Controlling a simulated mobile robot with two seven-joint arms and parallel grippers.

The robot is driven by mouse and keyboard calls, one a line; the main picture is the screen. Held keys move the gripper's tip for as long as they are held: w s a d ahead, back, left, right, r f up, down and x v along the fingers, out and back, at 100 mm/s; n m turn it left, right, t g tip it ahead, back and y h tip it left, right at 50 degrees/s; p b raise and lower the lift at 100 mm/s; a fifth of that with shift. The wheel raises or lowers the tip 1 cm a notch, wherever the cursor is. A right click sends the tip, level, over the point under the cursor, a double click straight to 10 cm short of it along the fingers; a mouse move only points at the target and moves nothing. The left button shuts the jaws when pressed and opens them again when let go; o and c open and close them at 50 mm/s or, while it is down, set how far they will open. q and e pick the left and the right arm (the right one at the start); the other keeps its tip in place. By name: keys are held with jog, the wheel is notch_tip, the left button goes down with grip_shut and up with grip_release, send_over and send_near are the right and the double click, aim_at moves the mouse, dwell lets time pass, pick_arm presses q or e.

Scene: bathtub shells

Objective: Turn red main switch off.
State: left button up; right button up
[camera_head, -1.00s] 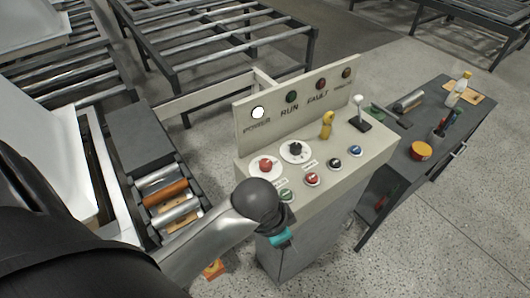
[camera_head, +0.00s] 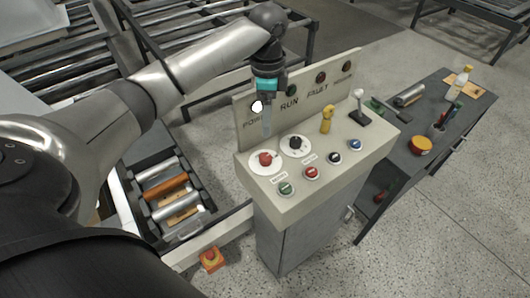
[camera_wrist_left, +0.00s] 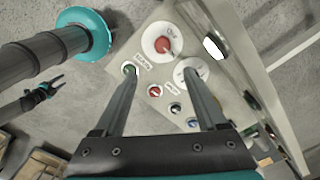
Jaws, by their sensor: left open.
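The red main switch is a red knob (camera_head: 265,158) on a round white plate at the left of the control panel's sloped top. In the left wrist view the red knob (camera_wrist_left: 162,45) shows just beyond and between the fingertips. My left gripper (camera_head: 267,132) points down above and behind the knob, before the upright label board. Its two fingers (camera_wrist_left: 160,74) are apart with nothing between them, and the knob is not gripped. What seems to be my right gripper (camera_wrist_left: 48,88) shows small at the left of the wrist view; its jaws are too small to judge.
A black knob (camera_head: 295,144) on a white plate sits beside the red one. Several small buttons line the front, including a green one (camera_head: 286,188). A yellow handle (camera_head: 327,119) and a lever (camera_head: 358,108) stand to the right. A grey workbench (camera_head: 418,165) stands beyond.

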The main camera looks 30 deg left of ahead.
aim_at(265, 156)
pick_arm(q)
jog(key=f, duration=0.4)
jog(key=f+b, duration=0.1)
jog(key=f, duration=0.9)
jog(key=shift+w+a+f+b, duration=0.15)
jog(key=shift+a+b, duration=0.15)
jog(key=shift+a, duration=0.1)
jog(key=shift+c, duration=0.4)
grip_shut()
